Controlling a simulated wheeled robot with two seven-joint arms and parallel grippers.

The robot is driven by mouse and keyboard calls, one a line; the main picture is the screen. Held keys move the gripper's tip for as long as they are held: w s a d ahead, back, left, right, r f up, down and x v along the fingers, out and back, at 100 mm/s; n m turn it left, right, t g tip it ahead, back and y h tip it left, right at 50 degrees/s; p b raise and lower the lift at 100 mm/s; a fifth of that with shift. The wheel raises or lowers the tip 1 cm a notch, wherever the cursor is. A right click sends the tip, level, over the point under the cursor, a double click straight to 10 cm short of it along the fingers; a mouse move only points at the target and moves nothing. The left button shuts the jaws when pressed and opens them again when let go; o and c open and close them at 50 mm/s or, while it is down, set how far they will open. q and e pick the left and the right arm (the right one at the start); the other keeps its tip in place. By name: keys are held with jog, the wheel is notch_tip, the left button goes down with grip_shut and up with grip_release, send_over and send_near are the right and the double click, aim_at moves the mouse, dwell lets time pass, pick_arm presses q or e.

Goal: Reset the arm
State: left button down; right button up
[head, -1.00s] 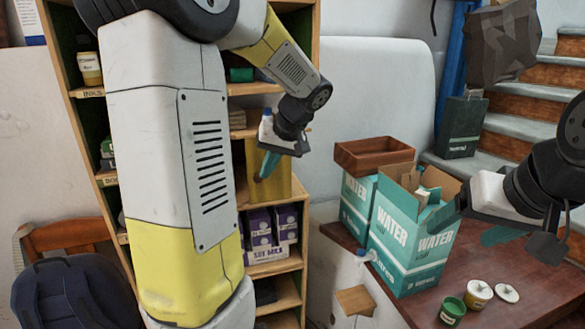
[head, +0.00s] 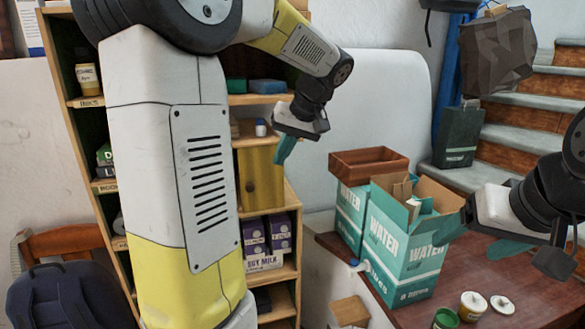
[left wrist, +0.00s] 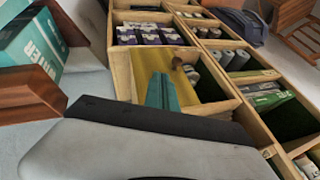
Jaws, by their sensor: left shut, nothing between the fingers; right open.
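My left arm comes in large from the left of the head view. Its gripper (head: 285,150) has teal fingers, shut and empty, hanging in front of the right edge of the shelf unit (head: 290,200). In the left wrist view the shut teal fingers (left wrist: 163,92) point toward the shelf unit's compartments, with a yellow panel (left wrist: 165,65) behind them. In the head view the yellow panel (head: 260,180) is just below and left of the fingers. My right gripper (head: 505,248) is open and empty beside the front water box (head: 405,245), at the right edge.
Two teal water boxes stand on a dark red table (head: 450,285), with a brown wooden tray (head: 368,161) on the rear one. Small paint cans (head: 472,306) sit near the front. A small white bottle (head: 261,128) stands on a shelf. A dark backpack (head: 65,297) is lower left.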

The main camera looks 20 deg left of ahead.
pick_arm(q)
jog(key=s+d+f+m+t+h, duration=0.1)
jog(key=s+d+m+t+h, duration=0.1)
jog(key=s, duration=0.7)
jog(key=s+d+f+m+t+h, duration=0.2)
jog(key=s+d+m+h, duration=0.2)
jog(key=s+d, duration=0.3)
jog(key=s+h, duration=0.1)
jog(key=s, duration=0.1)
jog(key=shift+s+d+h, duration=0.25)
jog(key=shift+s+h, duration=0.05)
jog(key=shift+s, duration=0.1)
